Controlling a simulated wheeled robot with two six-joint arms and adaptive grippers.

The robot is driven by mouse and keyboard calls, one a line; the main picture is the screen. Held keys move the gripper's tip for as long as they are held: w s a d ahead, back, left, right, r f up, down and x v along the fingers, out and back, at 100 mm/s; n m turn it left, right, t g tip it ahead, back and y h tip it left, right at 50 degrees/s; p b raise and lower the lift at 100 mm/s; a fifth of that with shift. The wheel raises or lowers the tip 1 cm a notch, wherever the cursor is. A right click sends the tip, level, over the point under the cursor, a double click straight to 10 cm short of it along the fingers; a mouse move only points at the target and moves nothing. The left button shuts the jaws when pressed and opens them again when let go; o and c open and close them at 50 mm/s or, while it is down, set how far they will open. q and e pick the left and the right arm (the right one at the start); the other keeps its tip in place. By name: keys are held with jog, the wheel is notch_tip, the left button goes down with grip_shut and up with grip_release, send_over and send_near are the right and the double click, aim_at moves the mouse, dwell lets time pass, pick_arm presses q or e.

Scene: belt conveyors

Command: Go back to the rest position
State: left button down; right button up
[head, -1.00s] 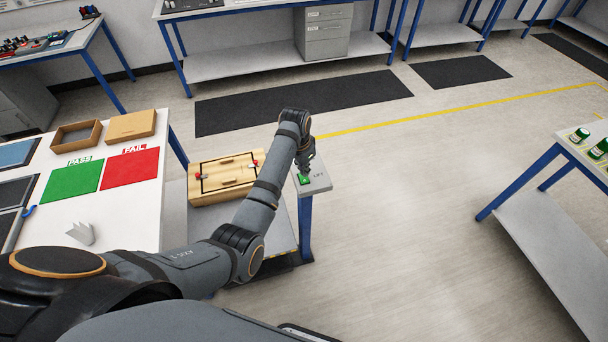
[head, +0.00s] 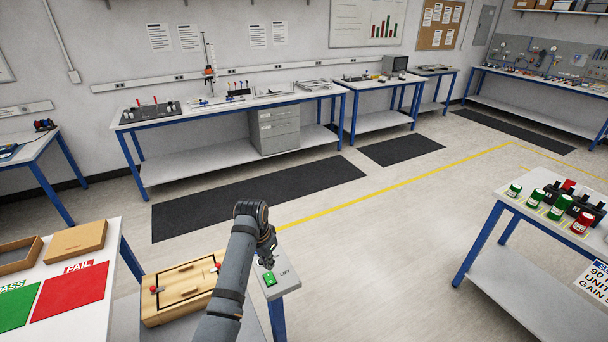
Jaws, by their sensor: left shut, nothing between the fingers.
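My left gripper (head: 268,260) is shut and empty. It points down just above the grey pedestal marked LIFT (head: 284,283), close to its green button (head: 270,279). I cannot tell whether the fingertips touch the pedestal. My left arm reaches up from the bottom of the head view. My right gripper is not in view.
A wooden box (head: 180,290) with red-tipped latches lies left of my arm. The white table (head: 107,262) at left holds a red FAIL mat (head: 72,291) and a green PASS mat (head: 16,306). A table (head: 510,207) at right bears green and red containers. Open floor lies between.

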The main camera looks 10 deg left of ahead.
pick_arm(q)
jog(key=s+a+f+n+y, duration=0.1)
jog(key=s+a+f, duration=0.2)
jog(key=s, duration=0.3)
jog(key=s+a+f+n, duration=0.2)
jog(key=s+a+f, duration=0.1)
jog(key=s, duration=0.3)
jog(key=s+a+r+n+t, duration=0.1)
jog(key=s+r, duration=0.1)
jog(key=s, duration=0.5)
jog(key=s+r+t, duration=0.1)
jog(key=s+r, duration=0.1)
jog(key=s, duration=0.6)
notch_tip(320, 180, down, 36)
jog(key=s+a+r+g+b, duration=0.1)
jog(key=s+a+b, duration=0.2)
jog(key=b, duration=0.5)
jog(key=s+a+f+g+b, duration=0.1)
jog(key=s+f+b, duration=0.4)
jog(key=s+f, duration=1.2)
notch_tip(320, 180, down, 4)
jog(key=shift+s+r+n+y, duration=0.1)
jog(key=shift+s+n+y, duration=0.2)
jog(key=shift+s+n, duration=0.1)
